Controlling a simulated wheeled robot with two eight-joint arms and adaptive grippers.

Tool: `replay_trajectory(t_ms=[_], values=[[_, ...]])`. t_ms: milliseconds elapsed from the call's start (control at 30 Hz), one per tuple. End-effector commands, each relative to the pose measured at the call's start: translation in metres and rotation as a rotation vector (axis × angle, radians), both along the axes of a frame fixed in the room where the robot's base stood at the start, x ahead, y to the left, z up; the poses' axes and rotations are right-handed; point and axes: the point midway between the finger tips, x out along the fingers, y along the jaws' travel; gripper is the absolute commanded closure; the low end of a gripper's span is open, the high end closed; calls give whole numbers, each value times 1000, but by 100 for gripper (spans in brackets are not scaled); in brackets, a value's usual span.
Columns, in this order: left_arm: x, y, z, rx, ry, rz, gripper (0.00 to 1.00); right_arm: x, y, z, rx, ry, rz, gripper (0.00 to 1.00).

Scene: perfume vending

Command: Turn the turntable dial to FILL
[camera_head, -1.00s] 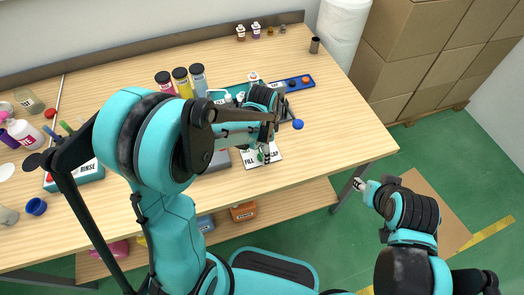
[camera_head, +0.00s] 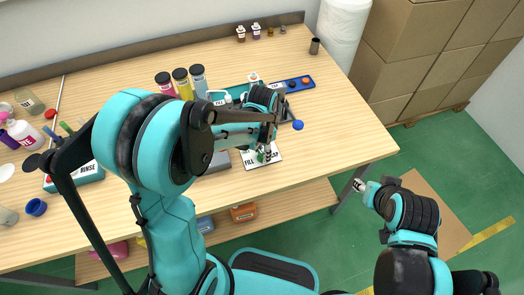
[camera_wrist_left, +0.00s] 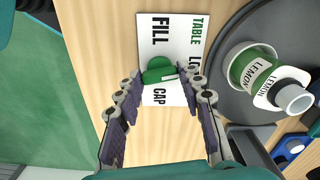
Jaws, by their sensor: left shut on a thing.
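The turntable dial is a green knob (camera_wrist_left: 158,70) on a white card (camera_wrist_left: 182,30) printed TABLE, FILL and CAP. In the left wrist view a pale mark shows on the knob's right side, between the FILL and CAP lettering; its exact setting is hard to tell. My left gripper (camera_wrist_left: 164,82) is over the card, its fingertips on either side of the knob and shut on it. In the head view the left gripper (camera_head: 264,154) partly covers the dial and the CAP lettering. My right gripper (camera_head: 359,185) hangs beyond the table's front edge, away from the dial; its jaws are too small to judge.
A dark round turntable (camera_wrist_left: 235,95) beside the card carries a green-and-white LEMON bottle (camera_wrist_left: 255,68). A blue tray (camera_head: 299,83) lies behind. Pink, yellow and blue bottles (camera_head: 182,82) stand left of the gripper.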

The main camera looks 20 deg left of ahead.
Motion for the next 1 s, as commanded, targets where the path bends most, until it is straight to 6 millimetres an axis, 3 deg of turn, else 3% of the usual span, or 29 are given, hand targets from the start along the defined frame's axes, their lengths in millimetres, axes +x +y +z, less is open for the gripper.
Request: replay_trajectory(t_ms=[1000], values=[[0, 0, 0, 0, 0, 960, 91, 0, 0, -4, 0, 0, 0, 60]])
